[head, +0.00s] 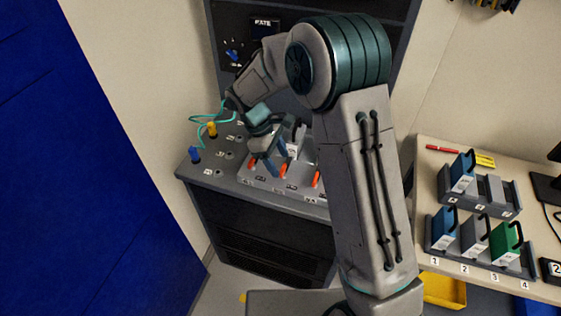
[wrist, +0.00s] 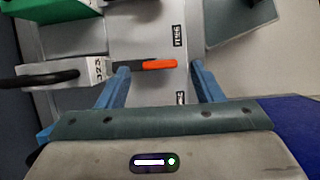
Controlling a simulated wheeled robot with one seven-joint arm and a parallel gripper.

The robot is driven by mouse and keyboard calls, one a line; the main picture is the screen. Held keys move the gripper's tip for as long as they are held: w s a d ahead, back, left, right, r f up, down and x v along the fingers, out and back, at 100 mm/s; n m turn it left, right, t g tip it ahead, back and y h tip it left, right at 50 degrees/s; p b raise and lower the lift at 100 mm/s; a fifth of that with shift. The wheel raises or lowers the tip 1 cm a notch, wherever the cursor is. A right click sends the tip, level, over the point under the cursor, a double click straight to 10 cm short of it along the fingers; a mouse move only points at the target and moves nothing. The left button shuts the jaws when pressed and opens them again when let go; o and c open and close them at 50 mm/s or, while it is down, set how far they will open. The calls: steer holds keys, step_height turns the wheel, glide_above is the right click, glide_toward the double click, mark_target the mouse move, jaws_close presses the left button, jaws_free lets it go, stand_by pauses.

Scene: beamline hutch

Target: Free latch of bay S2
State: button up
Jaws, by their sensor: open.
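A grey bay rack (head: 300,187) on the dark console carries several orange latches, at the left (head: 253,167), middle (head: 283,169) and right (head: 316,180). Their small labels are too blurred to read, so I cannot tell which is S2. My gripper (head: 267,155) is open, low over the left part of the rack. In the wrist view my gripper (wrist: 160,85) has its blue fingers on either side of an orange latch (wrist: 158,64). The left finger is close to the latch; contact is unclear. A pale module (wrist: 88,72) with a dark handle stands left of it.
A green module (wrist: 45,10) stands at the wrist view's upper left. Yellow (head: 212,129) and blue (head: 194,154) plugs stand on the console's left. A side table (head: 455,275) at right holds racks of blue, grey and green modules. A blue panel (head: 80,180) fills the left.

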mark_target(285, 167)
steer(key=shift+x, duration=1.2)
steer(key=c, duration=1)
